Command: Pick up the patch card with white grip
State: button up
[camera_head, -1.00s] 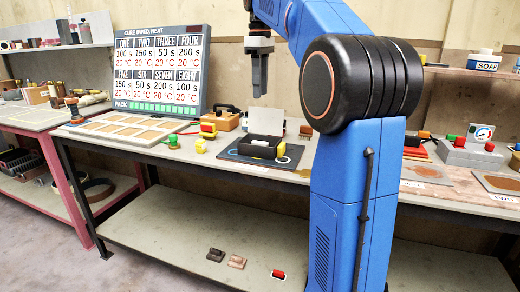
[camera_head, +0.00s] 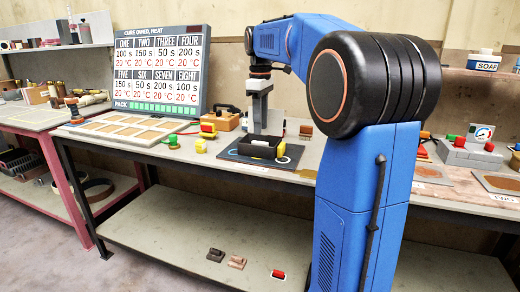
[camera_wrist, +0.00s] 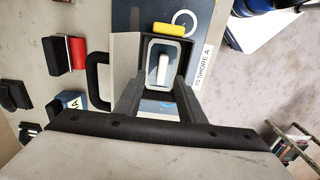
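The patch card (camera_wrist: 152,82) lies in a small black open box (camera_wrist: 147,42) in the wrist view. It is a pale grey-blue plate with an upright white grip (camera_wrist: 163,68) at its middle. My gripper (camera_wrist: 158,92) is open, with one dark finger on each side over the near part of the box. The white grip shows just beyond the fingertips, with nothing held. In the head view my gripper (camera_head: 257,130) points down over the black box (camera_head: 262,152); the card is hidden there.
A yellow block (camera_wrist: 169,31) sits beside the box on a dark mat (camera_wrist: 205,14). A black handle (camera_wrist: 97,80) and a red-and-black block (camera_wrist: 66,54) are to the left.

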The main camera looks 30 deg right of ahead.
aim_at(260, 142)
jog(key=shift+s+a+f, duration=0.1)
jog(key=shift+f, duration=1.2)
jog(key=shift+s+a+f, duration=0.1)
jog(key=shift+f, duration=1.2)
jog(key=shift+c, duration=0.2)
grip_shut()
